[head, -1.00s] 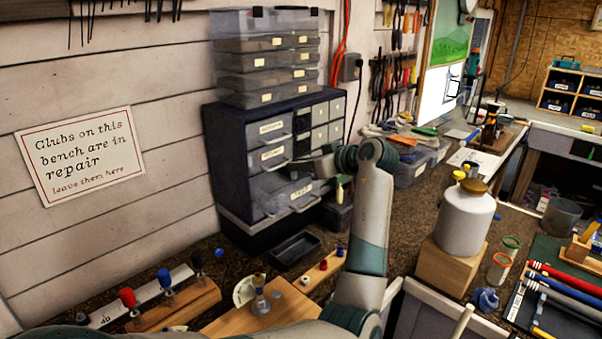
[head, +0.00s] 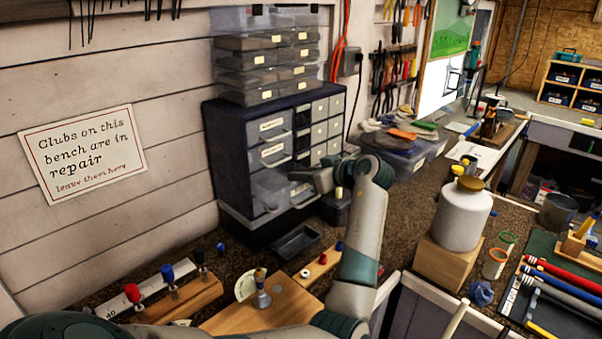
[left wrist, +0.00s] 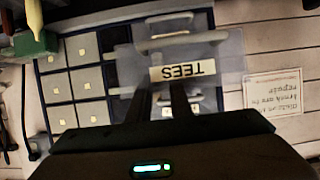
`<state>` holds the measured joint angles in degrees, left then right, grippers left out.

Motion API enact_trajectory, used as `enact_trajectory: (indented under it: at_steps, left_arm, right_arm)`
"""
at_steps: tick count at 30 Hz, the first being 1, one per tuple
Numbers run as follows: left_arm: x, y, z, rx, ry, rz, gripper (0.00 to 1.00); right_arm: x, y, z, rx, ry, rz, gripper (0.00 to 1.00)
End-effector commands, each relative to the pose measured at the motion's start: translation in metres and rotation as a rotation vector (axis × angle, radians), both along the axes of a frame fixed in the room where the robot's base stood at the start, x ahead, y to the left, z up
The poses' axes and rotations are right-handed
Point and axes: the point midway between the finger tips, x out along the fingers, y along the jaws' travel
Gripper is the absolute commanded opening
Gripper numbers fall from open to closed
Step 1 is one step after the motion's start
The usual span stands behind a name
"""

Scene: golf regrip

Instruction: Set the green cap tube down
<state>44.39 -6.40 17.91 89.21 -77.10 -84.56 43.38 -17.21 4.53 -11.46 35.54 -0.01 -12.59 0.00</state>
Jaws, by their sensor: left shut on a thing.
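A clear tube with a green rim (head: 508,238) stands on the bench at the right in the head view, close to an orange-rimmed one (head: 498,256). My left gripper (head: 302,175) is far from both, at the drawer cabinet. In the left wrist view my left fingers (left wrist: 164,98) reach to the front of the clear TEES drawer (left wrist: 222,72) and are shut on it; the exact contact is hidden. The drawer also shows standing out of the cabinet in the head view (head: 268,190). My right gripper is in neither view.
A white jar (head: 462,218) stands on a wooden block (head: 445,268), left of the tubes. A dark tray (head: 297,241) lies before the cabinet. Coloured shafts (head: 565,280) lie on a mat at right. Wooden racks (head: 180,300) occupy the front left.

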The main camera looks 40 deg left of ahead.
Motion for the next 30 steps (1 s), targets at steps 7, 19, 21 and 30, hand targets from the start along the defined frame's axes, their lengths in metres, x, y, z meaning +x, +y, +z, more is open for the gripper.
enact_trajectory:
  at_steps: [7,19,21,30]
  left_arm:
    - [0.000,0.000,0.000,0.000,0.000,0.000,0.37]
    - [0.000,-0.012,0.004,0.000,-0.002,-0.002,0.37]
    - [0.000,-0.020,0.006,0.000,-0.003,-0.003,0.37]
    - [-0.004,-0.066,0.024,-0.001,-0.003,-0.003,0.37]
  right_arm:
    - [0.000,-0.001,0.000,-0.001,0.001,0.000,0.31]
    - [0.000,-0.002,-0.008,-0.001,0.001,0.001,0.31]
    - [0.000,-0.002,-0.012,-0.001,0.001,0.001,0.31]
    - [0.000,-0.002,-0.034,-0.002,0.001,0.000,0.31]
